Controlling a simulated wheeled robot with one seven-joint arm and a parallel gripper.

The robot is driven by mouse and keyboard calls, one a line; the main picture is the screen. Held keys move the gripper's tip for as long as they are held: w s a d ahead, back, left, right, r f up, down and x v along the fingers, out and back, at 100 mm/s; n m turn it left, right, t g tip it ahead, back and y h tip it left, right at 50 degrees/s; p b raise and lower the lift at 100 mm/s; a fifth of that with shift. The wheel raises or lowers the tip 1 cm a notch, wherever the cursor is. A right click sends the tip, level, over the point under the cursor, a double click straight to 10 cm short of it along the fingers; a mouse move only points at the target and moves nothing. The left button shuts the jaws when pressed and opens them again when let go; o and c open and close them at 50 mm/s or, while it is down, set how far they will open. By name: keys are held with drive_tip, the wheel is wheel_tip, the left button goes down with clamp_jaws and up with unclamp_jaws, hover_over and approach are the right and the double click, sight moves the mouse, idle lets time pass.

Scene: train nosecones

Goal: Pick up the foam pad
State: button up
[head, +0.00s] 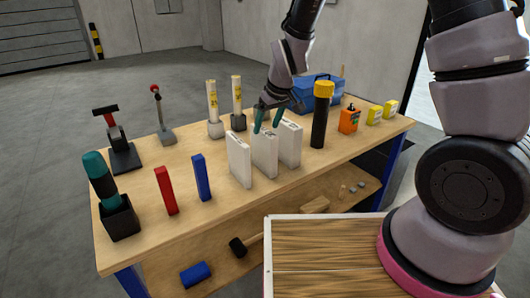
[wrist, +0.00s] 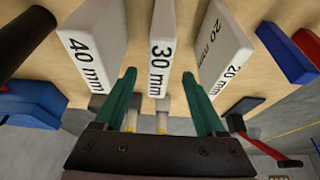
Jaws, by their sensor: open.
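Three white foam pads stand upright in a row on the workbench. The wrist view reads them as 40 mm (wrist: 92,38), 30 mm (wrist: 162,45) and 20 mm (wrist: 225,45). In the head view the 20 mm pad (head: 238,162) is at the left, the 30 mm pad (head: 264,158) in the middle and the 40 mm pad (head: 290,143) at the right. My gripper (head: 268,118) is open with green fingers over the middle pad. In the wrist view the fingertips (wrist: 159,76) lie either side of the 30 mm pad's line; contact cannot be told.
A red block (head: 166,190) and blue block (head: 202,177) stand left of the pads. A black cylinder with yellow cap (head: 321,115) stands close right.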

sight(261, 141)
drive_tip(key=x, duration=0.8)
drive_tip(key=shift+w+f, duration=0.1)
drive_tip(key=shift+f, duration=0.1)
drive_tip(key=shift+f, duration=0.25)
idle(0.3)
clamp_jaws()
